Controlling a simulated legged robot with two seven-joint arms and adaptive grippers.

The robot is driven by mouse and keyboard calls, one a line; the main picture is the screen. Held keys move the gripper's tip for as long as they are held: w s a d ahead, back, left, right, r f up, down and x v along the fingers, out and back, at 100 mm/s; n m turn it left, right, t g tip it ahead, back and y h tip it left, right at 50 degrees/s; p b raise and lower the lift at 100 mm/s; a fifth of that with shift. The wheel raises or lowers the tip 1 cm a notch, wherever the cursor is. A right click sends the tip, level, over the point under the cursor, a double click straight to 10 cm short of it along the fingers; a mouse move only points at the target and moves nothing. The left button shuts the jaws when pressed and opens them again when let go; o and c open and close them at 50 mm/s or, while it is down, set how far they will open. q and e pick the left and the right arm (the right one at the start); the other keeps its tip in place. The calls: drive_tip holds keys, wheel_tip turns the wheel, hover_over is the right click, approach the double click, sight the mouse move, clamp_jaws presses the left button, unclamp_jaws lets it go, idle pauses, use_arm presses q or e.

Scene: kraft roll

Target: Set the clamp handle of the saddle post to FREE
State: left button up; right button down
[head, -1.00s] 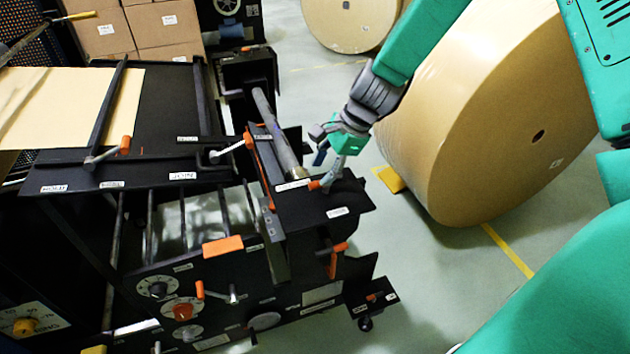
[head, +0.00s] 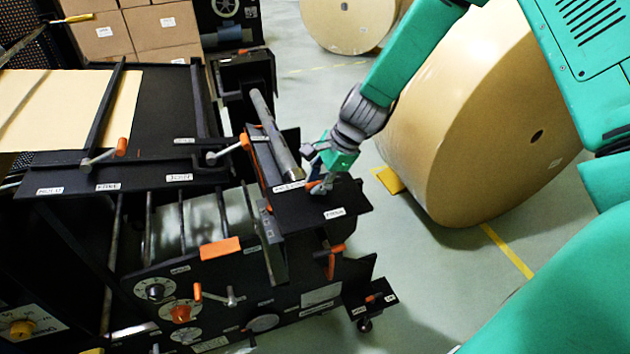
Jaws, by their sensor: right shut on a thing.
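My right gripper (head: 318,181) is at the top of the black machine's near right end. It is shut on a small orange-tipped handle (head: 313,185), beside the foot of a grey roller (head: 272,130). Its fingers and wrist hide most of this handle, so its exact setting cannot be read. White labels lie on the plate, one left of the handle (head: 289,187) and one in front of it (head: 335,213); their words are too small to read, so I cannot confirm FREE or the post's name. My left gripper is not in view.
Other orange-gripped levers stand nearby, one at the roller's left (head: 244,141) and one on the left plate (head: 121,147). An orange-handled part (head: 337,249) hangs below the plate. A large kraft roll (head: 490,130) stands close right of my arm. Grey floor lies between.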

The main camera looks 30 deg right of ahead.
drive_tip(key=shift+d, duration=0.15)
drive_tip(key=shift+n+p, duration=0.3)
drive_tip(key=shift+n, duration=0.1)
drive_tip(key=shift+r, duration=0.1)
drive_tip(key=n+p, duration=0.1)
drive_tip(key=n+g, duration=0.1)
drive_tip(key=shift+s+n+y+p, duration=0.2)
drive_tip(key=shift+n+y+p, duration=0.1)
drive_tip(key=shift+y+p, duration=0.1)
drive_tip(key=n, duration=0.1)
drive_tip(key=n+g, duration=0.1)
drive_tip(key=n, duration=0.1)
drive_tip(key=n+g+p, duration=0.1)
drive_tip(key=shift+s+d+n, duration=0.15)
drive_tip(key=shift+s+n, duration=0.15)
drive_tip(key=n, duration=0.1)
drive_tip(key=n+g, duration=0.1)
drive_tip(key=n, duration=0.1)
drive_tip(key=n+g, duration=0.1)
drive_tip(key=shift+s+d+n, duration=0.25)
drive_tip(key=shift+n, duration=0.05)
drive_tip(key=n+g, duration=0.1)
drive_tip(key=n, duration=0.1)
drive_tip(key=n+h, duration=0.1)
drive_tip(key=n, duration=0.2)
drive_tip(key=shift+d+g+h, duration=0.3)
drive_tip(key=shift+d+g, duration=0.1)
drive_tip(key=shift+n, duration=0.3)
